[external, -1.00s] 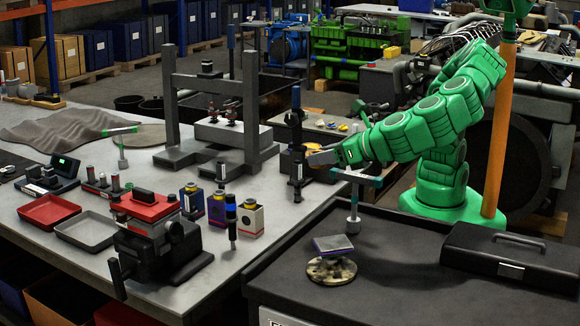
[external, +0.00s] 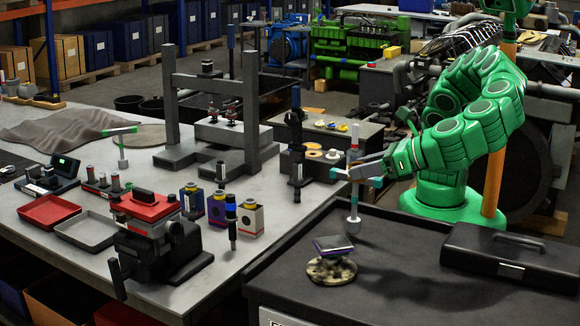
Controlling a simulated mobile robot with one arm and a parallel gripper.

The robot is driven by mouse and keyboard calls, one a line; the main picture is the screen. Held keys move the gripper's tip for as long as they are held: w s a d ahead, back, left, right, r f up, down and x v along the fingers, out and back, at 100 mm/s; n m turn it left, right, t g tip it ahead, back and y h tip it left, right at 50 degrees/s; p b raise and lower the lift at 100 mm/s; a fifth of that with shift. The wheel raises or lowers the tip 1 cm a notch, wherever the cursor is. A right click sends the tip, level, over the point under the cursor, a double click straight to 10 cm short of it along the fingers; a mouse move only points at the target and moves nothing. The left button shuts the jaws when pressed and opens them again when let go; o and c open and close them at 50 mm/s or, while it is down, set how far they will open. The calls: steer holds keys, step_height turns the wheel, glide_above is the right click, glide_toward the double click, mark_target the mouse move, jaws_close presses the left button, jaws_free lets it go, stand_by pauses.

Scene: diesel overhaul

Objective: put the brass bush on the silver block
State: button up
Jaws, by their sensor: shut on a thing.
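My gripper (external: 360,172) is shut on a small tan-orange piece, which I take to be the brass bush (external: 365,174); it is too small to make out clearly. The gripper is held above the dark bench, in line with a grey post with a teal-ended crossbar (external: 353,208), and I cannot tell whether they touch. A small flat block with a shiny, dark-reflecting top (external: 333,243), likely the silver block, sits on a mottled round disc (external: 331,271) on the bench. It is lower and to the left of the gripper, and its top looks empty.
A black toolbox (external: 510,255) lies on the right of the dark bench (external: 400,285). On the pale table stand a grey press frame (external: 250,105), a red-and-black vise (external: 150,225), several small containers and trays. The dark bench between disc and toolbox is clear.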

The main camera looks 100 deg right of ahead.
mark_target(341, 244)
steer(key=w+a+f, duration=0.2)
steer(key=w+f, duration=0.1)
steer(key=w+a+f, duration=0.3)
steer(key=shift+w+a+f, duration=0.25)
steer(key=shift+w+f, duration=0.05)
steer(key=shift+f, duration=0.25)
steer(key=shift+w+a+f, duration=0.25)
steer(key=shift+f, duration=1.6)
steer(key=shift+f, duration=0.15)
steer(key=o, duration=1.2)
steer(key=shift+o, duration=0.2)
